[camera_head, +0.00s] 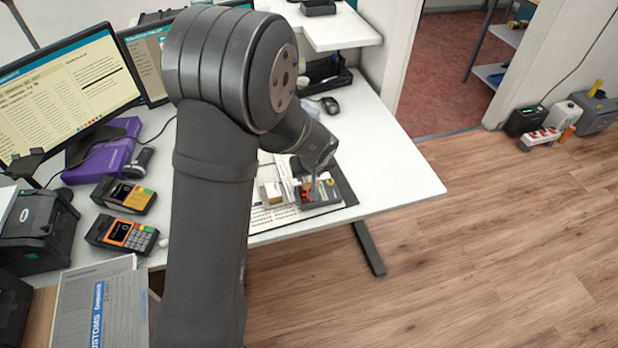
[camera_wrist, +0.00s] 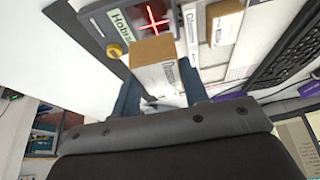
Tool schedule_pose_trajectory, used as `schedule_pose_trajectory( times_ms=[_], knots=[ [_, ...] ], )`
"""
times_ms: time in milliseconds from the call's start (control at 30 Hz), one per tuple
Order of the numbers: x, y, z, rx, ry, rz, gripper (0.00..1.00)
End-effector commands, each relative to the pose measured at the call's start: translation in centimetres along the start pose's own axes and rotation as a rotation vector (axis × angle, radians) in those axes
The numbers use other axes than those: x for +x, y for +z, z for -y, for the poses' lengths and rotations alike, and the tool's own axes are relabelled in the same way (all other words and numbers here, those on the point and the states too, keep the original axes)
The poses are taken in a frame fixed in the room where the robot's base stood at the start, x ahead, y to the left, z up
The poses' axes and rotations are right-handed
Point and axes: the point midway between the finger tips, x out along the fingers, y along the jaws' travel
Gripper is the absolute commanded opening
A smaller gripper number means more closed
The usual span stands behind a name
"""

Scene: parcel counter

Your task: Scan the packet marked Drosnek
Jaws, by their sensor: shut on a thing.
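In the wrist view my gripper (camera_wrist: 160,92) is shut on a small brown cardboard packet (camera_wrist: 153,68). Its white side label starts with "D"; I cannot read the rest surely. The packet is beside a dark scanner (camera_wrist: 186,37) with a red light cross on its face; I cannot tell whether they touch. A second brown packet (camera_wrist: 224,22) with a label also starting with "D" lies to the right. In the head view my gripper (camera_head: 312,183) is over the scanner (camera_head: 322,199), and the held packet is not clear there. The other packet (camera_head: 270,186) is left of it.
A keyboard (camera_wrist: 285,45) is at the right. Two card terminals (camera_head: 122,233), a monitor (camera_head: 62,92) and a mouse (camera_head: 330,105) are on the desk. The desk's right end (camera_head: 395,175) is bare.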

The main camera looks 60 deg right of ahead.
Motion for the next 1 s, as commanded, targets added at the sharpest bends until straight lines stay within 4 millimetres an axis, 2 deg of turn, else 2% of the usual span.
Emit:
schedule_pose_trajectory(
  times_ms=[533,1000],
  knots=[
    [-5.9,-2.4,0.0,-0.001,0.001,-0.001,0.16],
    [-6.3,-2.6,0.0,0.000,0.000,0.001,0.16]
  ],
)
